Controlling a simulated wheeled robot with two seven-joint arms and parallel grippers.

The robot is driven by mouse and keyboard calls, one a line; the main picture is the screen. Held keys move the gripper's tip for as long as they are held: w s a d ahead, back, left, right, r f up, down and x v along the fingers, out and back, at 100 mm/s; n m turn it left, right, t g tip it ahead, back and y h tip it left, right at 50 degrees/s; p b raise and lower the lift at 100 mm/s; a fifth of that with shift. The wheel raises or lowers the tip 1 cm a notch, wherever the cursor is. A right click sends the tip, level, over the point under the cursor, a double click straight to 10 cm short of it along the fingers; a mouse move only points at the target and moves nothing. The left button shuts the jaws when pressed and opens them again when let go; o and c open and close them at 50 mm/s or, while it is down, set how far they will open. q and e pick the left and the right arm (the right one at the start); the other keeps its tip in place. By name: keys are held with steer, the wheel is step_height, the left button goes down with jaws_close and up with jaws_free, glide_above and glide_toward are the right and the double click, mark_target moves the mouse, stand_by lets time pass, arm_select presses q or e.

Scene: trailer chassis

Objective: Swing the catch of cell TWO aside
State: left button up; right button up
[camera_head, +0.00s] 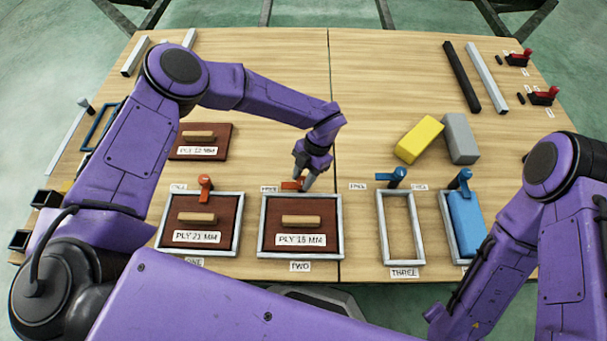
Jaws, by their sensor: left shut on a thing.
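Cell TWO (263,225) is a grey-framed cell at the table's front middle, holding a dark red-brown panel labelled PLY 15 MM (281,206) with a wooden grip bar (301,221). Its orange catch (289,185) is at the frame's top edge and is partly covered by my gripper. The part that shows extends to the left; its exact angle is hard to tell. My left gripper (303,183) points down over the catch and is shut on it. My right arm is at the lower right; its gripper is not visible.
Cell ONE (240,223) with its orange catch (205,186) is to the left. Empty cell THREE (382,232) and a cell with a blue block (466,224) are to the right, with blue catches. Yellow (419,139) and grey (460,138) blocks lie behind. The table's back middle is clear.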

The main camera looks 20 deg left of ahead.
stand_by(0.3)
arm_select(q)
steer(key=o, duration=1)
steer(key=shift+r, duration=0.1)
steer(key=v, duration=1)
steer(key=shift+r+p, duration=0.2)
steer(key=shift+p, duration=0.25)
steer(key=shift+w, duration=0.1)
